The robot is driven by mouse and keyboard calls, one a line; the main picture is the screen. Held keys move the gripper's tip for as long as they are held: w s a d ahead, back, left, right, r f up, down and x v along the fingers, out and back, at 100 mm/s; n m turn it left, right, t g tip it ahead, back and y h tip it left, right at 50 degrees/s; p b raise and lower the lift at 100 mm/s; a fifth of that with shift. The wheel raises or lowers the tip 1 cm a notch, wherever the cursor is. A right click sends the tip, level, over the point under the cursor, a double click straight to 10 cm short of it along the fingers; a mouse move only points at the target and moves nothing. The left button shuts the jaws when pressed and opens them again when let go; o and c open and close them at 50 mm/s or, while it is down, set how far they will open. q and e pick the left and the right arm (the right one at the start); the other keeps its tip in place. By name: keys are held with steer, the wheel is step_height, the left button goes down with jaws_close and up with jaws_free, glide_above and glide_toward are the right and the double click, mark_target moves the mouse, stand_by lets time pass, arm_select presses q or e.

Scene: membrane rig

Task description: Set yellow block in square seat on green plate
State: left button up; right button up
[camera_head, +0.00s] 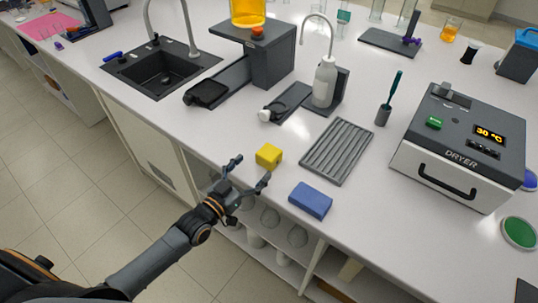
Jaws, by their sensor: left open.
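The yellow block (268,155) sits on the white bench near its front edge. My left gripper (253,167) reaches in from the lower left, with its fingers spread apart at the near side of the block. The block looks beyond or just at the fingertips; I cannot tell whether they touch it. A round green plate (520,232) with a pale rim lies at the right edge of the view. I cannot make out a square seat on it. My right gripper is not in view.
A blue block (310,200) lies right of the gripper, and a grey ribbed tray (337,152) behind it. The dryer (462,143) stands at the right, between tray and plate. A white bottle (324,82) and a sink (160,70) are farther back.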

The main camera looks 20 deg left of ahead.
mark_target(263, 159)
arm_select(q)
steer(key=shift+w+d+r, duration=0.2)
steer(key=shift+w+d, duration=0.05)
steer(key=shift+w, duration=0.15)
steer(key=p+x, duration=0.1)
steer(key=x, duration=0.2)
steer(key=shift+w+d+p, duration=0.2)
steer(key=shift+d+p, duration=0.05)
steer(key=shift+p, duration=0.05)
steer(key=shift+w+d, duration=0.2)
steer(key=shift+w, duration=0.2)
steer(key=shift+s, duration=0.1)
steer(key=c, duration=1.4)
steer(key=shift+c, duration=0.5)
